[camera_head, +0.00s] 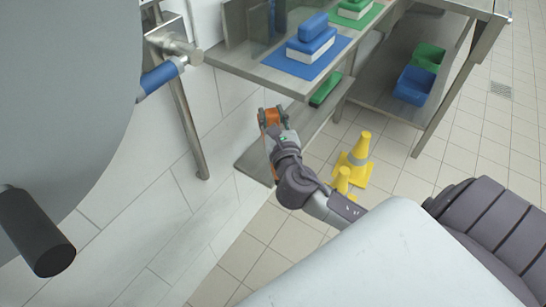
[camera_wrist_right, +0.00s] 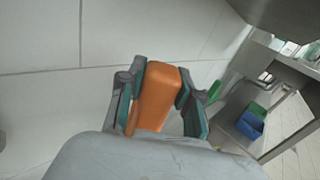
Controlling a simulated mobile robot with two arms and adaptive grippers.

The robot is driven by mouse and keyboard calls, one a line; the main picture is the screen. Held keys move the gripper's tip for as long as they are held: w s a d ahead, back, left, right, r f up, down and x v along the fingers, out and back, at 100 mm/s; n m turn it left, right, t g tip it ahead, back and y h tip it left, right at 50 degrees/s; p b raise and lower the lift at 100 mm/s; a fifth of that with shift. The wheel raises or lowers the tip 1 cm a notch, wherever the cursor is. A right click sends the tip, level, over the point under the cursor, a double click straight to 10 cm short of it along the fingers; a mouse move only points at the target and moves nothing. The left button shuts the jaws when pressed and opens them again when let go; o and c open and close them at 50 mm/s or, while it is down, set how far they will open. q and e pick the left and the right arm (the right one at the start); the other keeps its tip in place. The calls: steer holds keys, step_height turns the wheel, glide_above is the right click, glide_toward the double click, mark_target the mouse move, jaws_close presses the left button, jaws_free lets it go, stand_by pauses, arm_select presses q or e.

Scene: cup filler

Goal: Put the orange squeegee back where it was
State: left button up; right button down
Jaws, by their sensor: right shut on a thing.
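The orange squeegee shows as an orange block (camera_wrist_right: 157,95) between the fingers of my right gripper (camera_wrist_right: 160,100) in the right wrist view. In the head view the right gripper (camera_head: 271,118) is shut on the orange piece (camera_head: 272,117), over the left part of the low metal shelf (camera_head: 250,160). I cannot tell whether the piece touches the shelf. Most of the squeegee is hidden by the gripper. My left gripper is not in view.
A green item (camera_head: 325,90) lies farther back on the low shelf. Above it, the steel table holds a blue mat (camera_head: 268,62) with blue and white blocks. Yellow cones (camera_head: 358,160) stand on the floor right of my arm. A large grey vessel (camera_head: 60,90) fills the left.

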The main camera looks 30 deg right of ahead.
steer(key=w+d+f+m+g+h, duration=0.1)
steer(key=d+m+g+h, duration=0.15)
steer(key=d, duration=0.45)
steer(key=w+d+f+m+g+h, duration=0.1)
steer(key=d+f+m+g+h, duration=0.2)
steer(key=d, duration=0.5)
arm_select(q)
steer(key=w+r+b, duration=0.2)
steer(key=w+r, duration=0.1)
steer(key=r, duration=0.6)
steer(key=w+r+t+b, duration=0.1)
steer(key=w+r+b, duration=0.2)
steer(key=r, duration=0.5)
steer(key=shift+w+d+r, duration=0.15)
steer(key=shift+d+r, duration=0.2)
arm_select(e)
steer(key=w+a+f+t+h, duration=0.1)
steer(key=w+a+f, duration=0.6)
steer(key=a+f, duration=0.1)
steer(key=shift+w+a+f, duration=0.15)
steer(key=shift+a+f, duration=0.1)
steer(key=shift+f, duration=0.5)
arm_select(q)
steer(key=shift+b, duration=0.3)
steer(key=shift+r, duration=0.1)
arm_select(e)
steer(key=c, duration=0.8)
jaws_free()
